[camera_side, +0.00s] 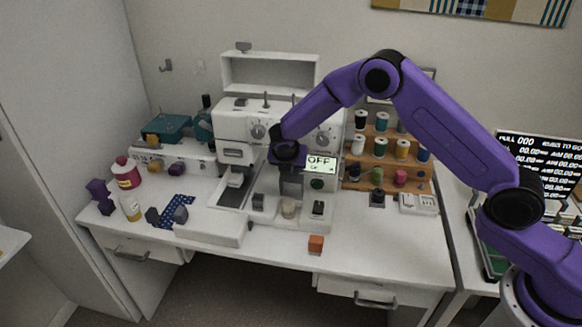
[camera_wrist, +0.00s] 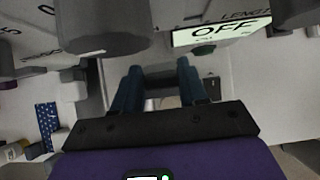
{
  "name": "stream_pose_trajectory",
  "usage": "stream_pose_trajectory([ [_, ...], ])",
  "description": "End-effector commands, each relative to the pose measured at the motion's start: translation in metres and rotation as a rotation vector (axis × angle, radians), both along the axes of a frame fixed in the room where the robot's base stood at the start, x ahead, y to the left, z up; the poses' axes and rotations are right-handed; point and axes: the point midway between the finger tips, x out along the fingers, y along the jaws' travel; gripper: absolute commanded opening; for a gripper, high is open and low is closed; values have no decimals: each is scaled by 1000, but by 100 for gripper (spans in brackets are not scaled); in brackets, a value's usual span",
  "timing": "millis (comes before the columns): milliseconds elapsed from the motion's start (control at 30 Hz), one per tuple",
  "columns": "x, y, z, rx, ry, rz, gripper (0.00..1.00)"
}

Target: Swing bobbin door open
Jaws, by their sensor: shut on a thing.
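The white sewing machine (camera_side: 232,127) stands on the table in the side view, with a lit OFF display (camera_side: 320,163) on its front. My gripper (camera_side: 290,190) points down just in front of the machine, left of the display. In the wrist view my gripper (camera_wrist: 158,88) has its two teal fingers closed on a grey piece (camera_wrist: 160,77). The fingers and my arm hide much of this piece, and I cannot tell whether it is the bobbin door. A round beige knob (camera_side: 288,207) sits low on the machine's base, below my gripper.
Dark blocks (camera_side: 258,202) and (camera_side: 318,208) stand on the base on either side of the knob. A wooden thread rack (camera_side: 388,160) is at right. An orange block (camera_side: 316,243) lies near the front edge. The front right tabletop is clear.

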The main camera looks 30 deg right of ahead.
Motion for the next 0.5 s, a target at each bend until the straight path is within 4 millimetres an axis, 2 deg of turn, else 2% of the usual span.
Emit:
stream_pose_trajectory([
  [367,4,-4,3,-2,-7,-5,0],
  [400,4,-4,3,-2,-7,-5,52],
  [467,3,-4,2,-1,-7,-4,68],
  [500,3,-4,2,-1,-6,-4,68],
])
